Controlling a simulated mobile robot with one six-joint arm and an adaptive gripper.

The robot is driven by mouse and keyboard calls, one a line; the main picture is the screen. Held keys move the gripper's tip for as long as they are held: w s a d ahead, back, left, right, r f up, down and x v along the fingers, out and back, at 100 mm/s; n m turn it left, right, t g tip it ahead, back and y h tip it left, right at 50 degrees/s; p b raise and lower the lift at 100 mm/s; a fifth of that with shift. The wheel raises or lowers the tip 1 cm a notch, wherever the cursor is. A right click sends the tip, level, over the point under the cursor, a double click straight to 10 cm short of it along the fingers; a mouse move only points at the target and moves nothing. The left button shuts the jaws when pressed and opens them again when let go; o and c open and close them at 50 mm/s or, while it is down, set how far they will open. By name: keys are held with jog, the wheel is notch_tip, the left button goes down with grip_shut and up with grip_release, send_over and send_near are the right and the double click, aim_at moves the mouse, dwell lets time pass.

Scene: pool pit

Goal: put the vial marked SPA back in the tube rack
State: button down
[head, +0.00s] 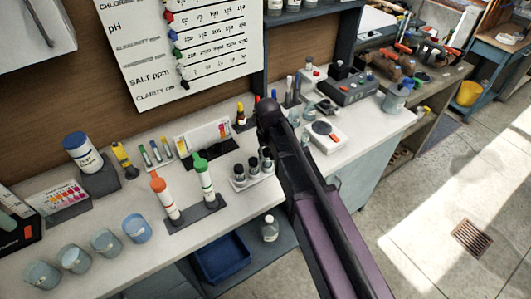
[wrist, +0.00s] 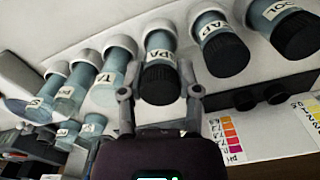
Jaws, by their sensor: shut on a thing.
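My gripper (wrist: 160,92) is shut on a black-capped vial (wrist: 160,68) in the wrist view, with one finger on each side of its cap. Its white label is partly legible and seems to read SPA. Its far end meets a white collar; I cannot tell whether it is seated. Two more black-capped vials (wrist: 219,45) stand to the right. In the head view a small white rack (head: 254,181) with dark-capped vials stands just left of my arm. My arm hides my gripper there.
Several labelled tubes (wrist: 110,75) without black caps line up left of the held vial. Orange-capped (head: 164,195) and green-capped (head: 203,178) bottles stand left of the rack. A white device (head: 325,137) sits right of my arm.

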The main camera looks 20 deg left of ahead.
jog(key=shift+f+b, duration=0.65)
jog(key=shift+f, duration=0.05)
dwell(0.9)
jog(key=shift+c, duration=1.2)
grip_release()
jog(key=shift+r, duration=0.15)
jog(key=shift+r+p, duration=3.4)
jog(key=shift+p, duration=0.15)
